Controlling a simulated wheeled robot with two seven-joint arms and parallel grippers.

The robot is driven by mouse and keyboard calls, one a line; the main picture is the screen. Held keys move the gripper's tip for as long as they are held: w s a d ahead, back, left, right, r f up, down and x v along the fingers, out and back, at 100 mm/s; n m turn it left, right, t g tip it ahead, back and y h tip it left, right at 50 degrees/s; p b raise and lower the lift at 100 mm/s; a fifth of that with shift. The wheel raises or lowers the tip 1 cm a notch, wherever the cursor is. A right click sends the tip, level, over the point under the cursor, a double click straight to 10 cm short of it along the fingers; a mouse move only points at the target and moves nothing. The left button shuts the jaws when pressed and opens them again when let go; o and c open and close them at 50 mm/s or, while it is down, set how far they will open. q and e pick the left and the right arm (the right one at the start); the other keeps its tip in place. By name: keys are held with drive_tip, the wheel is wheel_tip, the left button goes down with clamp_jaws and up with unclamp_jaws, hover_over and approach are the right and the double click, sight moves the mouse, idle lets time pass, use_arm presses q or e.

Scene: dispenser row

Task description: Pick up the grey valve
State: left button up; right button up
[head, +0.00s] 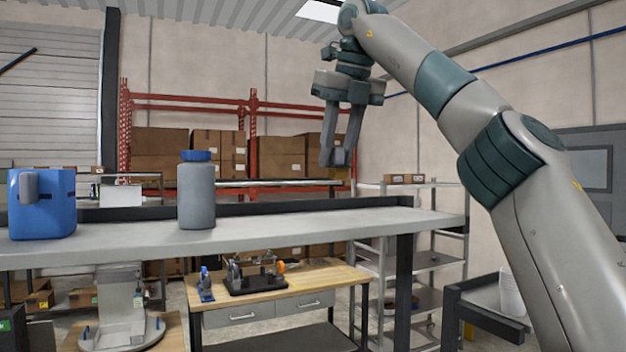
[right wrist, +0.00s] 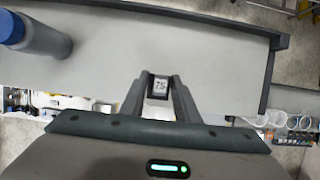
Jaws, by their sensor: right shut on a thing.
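My right gripper (head: 337,160) is up in the air above the right part of the grey bench, fingers pointing down. It is shut on the grey valve, a small grey piece with a pale, dark-marked face that shows between the fingertips in the right wrist view (right wrist: 160,87). The fingers hide most of the valve's sides. In the head view the valve is hard to tell from the fingertips. It is held clear of the bench top. My left gripper is not in view.
On the bench (head: 300,222) stand a grey bottle with a blue cap (head: 196,195) and a blue container (head: 42,208) at far left. The bench top right of the bottle is clear. A dark raised strip runs along its back. A wooden workbench (head: 330,277) stands beyond, lower.

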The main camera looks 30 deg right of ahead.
drive_tip(key=s+d+r, duration=0.2)
drive_tip(key=s, duration=0.1)
drive_tip(key=shift+s+r, duration=0.3)
idle(0.6)
